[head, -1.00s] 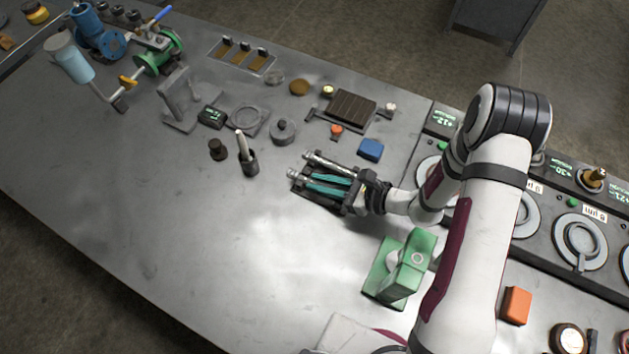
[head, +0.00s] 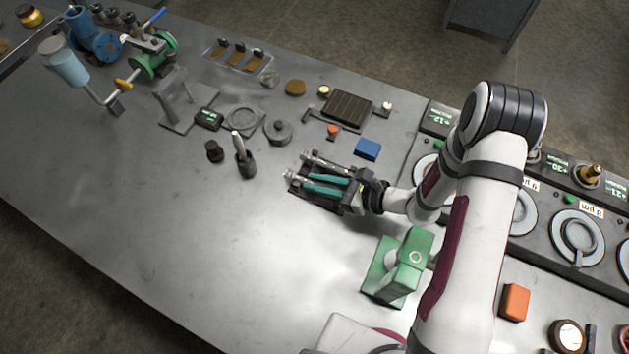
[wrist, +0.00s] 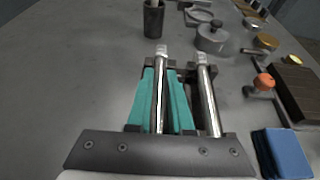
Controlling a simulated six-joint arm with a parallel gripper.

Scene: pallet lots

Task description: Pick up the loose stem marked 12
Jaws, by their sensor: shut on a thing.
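My gripper (head: 318,184) has two teal fingers, which also show in the wrist view (wrist: 162,88). It is shut on a silver stem (wrist: 161,62), with one finger on each side of it. The stem's far end (head: 291,176) sticks out past the fingertips. A second silver stem (wrist: 208,98) lies parallel on the right, outside the fingers. It shows in the head view (head: 322,163) at the far side of a dark rack (head: 312,203). I cannot read a number on either stem, nor tell whether the held stem is clear of the rack.
A blue block (head: 368,148) lies right of the rack, and a green stand (head: 397,268) is in front. A dark cup with a rod (head: 246,165) and a lidded grey pot (head: 279,131) stand beyond. The bench at left front is clear.

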